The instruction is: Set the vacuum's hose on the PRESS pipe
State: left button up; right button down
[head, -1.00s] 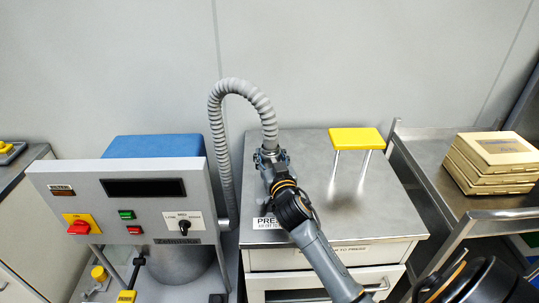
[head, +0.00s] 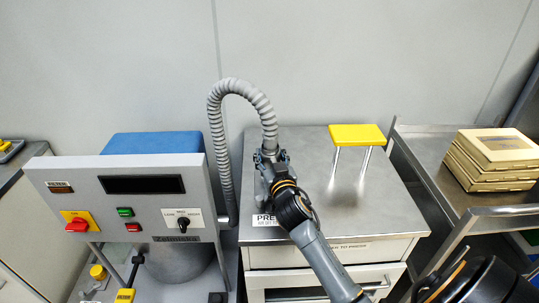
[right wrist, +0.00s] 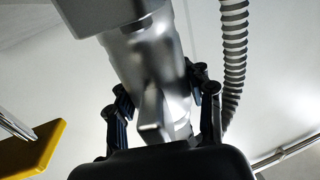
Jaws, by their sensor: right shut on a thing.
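The vacuum's grey ribbed hose (head: 222,130) rises beside the control panel, arches over and comes down to my right gripper. It also shows in the right wrist view (right wrist: 234,60). My right gripper (head: 268,158) is shut at the hose's lower end, over the press top (head: 310,180). In the right wrist view, a smooth silver end piece (right wrist: 150,70) lies between the fingers of the right gripper (right wrist: 165,110). The PRESS label (head: 264,220) is on the near left of the press top, partly covered by my arm. I cannot make out the PRESS pipe separately or whether the hose touches it. My left gripper is out of view.
The vacuum's panel (head: 145,212) with switches stands left of the press. A yellow-topped handle (head: 357,134) stands on the press, right of my gripper; it shows in the wrist view (right wrist: 30,150). A steel cart (head: 425,160) with stacked boxes (head: 492,160) is at right.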

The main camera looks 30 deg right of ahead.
aim_at(269, 134)
jog(key=shift+r+p, duration=3.25)
jog(key=shift+r, duration=0.3)
